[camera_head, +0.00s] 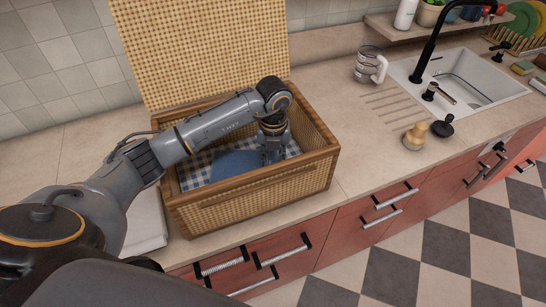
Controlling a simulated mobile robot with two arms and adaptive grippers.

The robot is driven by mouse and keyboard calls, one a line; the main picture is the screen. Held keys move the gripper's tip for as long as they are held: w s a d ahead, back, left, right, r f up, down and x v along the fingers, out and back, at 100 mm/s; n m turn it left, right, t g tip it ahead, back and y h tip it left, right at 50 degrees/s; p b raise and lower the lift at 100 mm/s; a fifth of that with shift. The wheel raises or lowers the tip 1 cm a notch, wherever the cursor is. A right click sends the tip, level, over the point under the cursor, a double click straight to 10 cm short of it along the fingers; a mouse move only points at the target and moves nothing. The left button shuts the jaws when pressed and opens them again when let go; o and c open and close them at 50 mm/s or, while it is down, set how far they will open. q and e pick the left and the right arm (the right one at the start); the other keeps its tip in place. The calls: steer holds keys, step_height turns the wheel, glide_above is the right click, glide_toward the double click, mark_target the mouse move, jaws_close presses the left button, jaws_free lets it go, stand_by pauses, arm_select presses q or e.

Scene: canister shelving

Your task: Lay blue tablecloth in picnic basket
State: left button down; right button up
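The wicker picnic basket (262,203) stands on the counter with its lid (200,45) raised against the tiled wall. Plain blue cloth (236,164), which looks like the tablecloth, lies inside on a blue-and-white checked lining (193,172). My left arm reaches across the basket from the left. My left gripper (272,156) points down inside the basket, at the right end of the blue cloth. Its fingers are small and dark here, so I cannot tell whether they are open or touch the cloth. The arm hides part of the basket's back. My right gripper is out of view.
Right of the basket are a glass jug (369,64), a wooden-knobbed item (415,135) and a dark round item (442,127). The sink (465,80) with a black tap (432,50) lies further right.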

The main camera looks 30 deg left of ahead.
arm_select(q)
steer(key=c, duration=1.2)
jaws_free()
steer(key=shift+o, duration=0.4)
steer(key=shift+r, duration=0.1)
step_height(320, 180, up, 12)
steer(key=b, duration=0.3)
steer(key=shift+b, duration=0.3)
